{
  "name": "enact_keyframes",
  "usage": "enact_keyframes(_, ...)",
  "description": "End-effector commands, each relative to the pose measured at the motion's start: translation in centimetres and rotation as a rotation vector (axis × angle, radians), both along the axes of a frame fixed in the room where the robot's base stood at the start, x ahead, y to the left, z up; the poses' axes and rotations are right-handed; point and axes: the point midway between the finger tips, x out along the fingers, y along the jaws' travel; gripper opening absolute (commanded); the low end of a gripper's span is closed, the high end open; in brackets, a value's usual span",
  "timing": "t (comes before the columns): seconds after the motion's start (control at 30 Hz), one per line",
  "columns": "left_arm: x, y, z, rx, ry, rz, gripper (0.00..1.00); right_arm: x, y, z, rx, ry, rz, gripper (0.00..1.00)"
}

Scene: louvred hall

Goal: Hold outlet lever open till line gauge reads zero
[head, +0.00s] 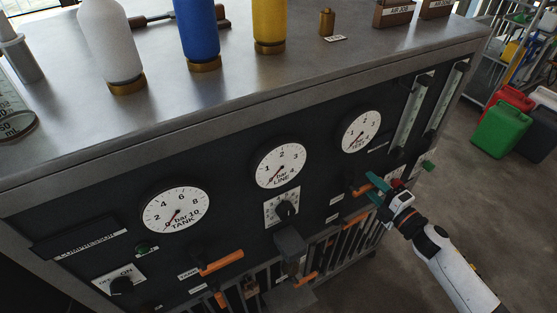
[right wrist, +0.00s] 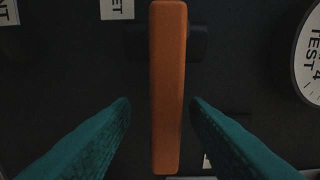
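The line gauge (head: 280,165) is a white dial in the middle of the dark panel. Its red needle points to the lower left, near the low end of the scale; the exact reading is too small to tell. An orange lever (head: 361,189) sits on the panel right of it. In the right wrist view this lever (right wrist: 166,90) stands lengthwise between my teal fingers, beside a label ending in "ET". My right gripper (head: 375,190) is open around the lever, with a gap visible on each side. My left gripper is not in view.
The tank gauge (head: 176,210) and test gauge (head: 361,132) flank the line gauge. More orange levers (head: 221,263) (head: 357,216) are on the panel. Bottles (head: 196,30) stand on the metal top (head: 230,80). Jerrycans (head: 502,129) stand on the floor at right.

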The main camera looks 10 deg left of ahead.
Motion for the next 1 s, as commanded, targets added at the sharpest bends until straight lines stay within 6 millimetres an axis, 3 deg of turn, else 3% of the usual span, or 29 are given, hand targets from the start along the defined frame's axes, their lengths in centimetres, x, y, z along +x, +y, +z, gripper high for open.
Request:
enact_keyframes(0.27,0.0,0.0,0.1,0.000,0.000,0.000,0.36,-0.2,-0.3,0.3,-0.003,-0.005,-0.003,0.42)
enact_keyframes(0.73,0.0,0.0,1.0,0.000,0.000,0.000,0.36,-4.5,-3.7,0.3,-0.003,-0.006,-0.004,0.42)
enact_keyframes(1.0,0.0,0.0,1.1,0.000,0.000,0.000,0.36,-5.3,-4.5,0.4,-0.004,-0.010,-0.004,0.42)
